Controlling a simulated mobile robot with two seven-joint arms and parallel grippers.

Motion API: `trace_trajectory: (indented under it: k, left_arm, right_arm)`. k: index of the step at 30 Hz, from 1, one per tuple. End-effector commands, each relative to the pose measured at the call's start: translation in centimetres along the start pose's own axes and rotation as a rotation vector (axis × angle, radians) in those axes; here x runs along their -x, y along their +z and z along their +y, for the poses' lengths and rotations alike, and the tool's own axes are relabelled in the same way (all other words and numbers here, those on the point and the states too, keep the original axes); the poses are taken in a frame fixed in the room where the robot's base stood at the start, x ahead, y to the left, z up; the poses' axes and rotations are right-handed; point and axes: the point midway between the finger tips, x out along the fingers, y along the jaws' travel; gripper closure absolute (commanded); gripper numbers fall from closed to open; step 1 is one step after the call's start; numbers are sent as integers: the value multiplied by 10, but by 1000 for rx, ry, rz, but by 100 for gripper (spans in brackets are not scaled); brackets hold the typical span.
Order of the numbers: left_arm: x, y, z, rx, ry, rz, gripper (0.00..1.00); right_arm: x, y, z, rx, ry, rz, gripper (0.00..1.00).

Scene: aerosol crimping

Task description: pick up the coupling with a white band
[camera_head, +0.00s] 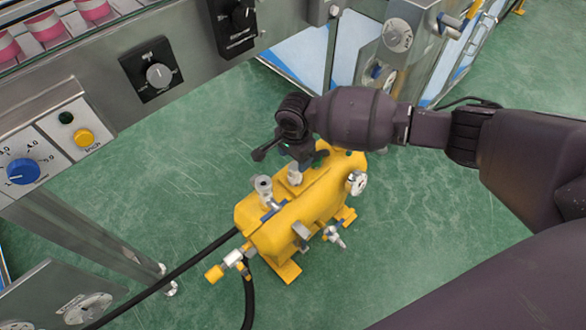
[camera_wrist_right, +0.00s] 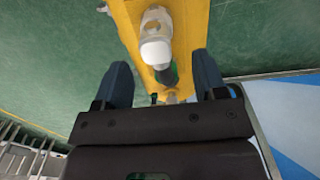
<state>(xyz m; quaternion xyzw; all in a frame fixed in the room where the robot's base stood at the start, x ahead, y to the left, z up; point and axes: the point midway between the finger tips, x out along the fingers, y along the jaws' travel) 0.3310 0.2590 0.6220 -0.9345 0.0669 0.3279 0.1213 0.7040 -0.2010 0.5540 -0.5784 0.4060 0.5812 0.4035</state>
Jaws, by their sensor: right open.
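A pale, whitish-grey coupling (camera_wrist_right: 156,42) stands on the yellow machine body (camera_wrist_right: 196,28) in the right wrist view. In the head view a small light fitting (camera_head: 295,177) shows just below my right gripper (camera_head: 284,156); I cannot make out a band on it there. My right gripper is open, its two dark fingers spread on either side of the line to the coupling in the wrist view (camera_wrist_right: 162,78). Nothing is held between them. Another grey fitting (camera_head: 264,187) stands on the machine to the left, near a blue part. My left gripper is not in view.
The yellow machine stands on a green floor (camera_head: 420,230), with a dial (camera_head: 357,183) on its right and a black hose (camera_head: 190,262) on its left. A grey control panel with a blue knob (camera_head: 22,171) is at left. A metal cabinet (camera_head: 405,45) stands behind my right arm.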

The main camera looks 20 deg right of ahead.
Motion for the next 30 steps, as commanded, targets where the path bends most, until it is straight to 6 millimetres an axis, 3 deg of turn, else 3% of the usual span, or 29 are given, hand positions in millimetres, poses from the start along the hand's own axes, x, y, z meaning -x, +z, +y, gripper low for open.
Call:
trace_trajectory:
  k: [13,24,30]
  left_arm:
    - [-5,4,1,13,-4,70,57]
    - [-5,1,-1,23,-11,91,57]
    - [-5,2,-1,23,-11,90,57]
  right_arm:
    - [-50,0,6,1,4,-1,35]
    - [-50,-1,3,1,-6,2,35]
    - [-50,-1,4,1,-6,1,66]
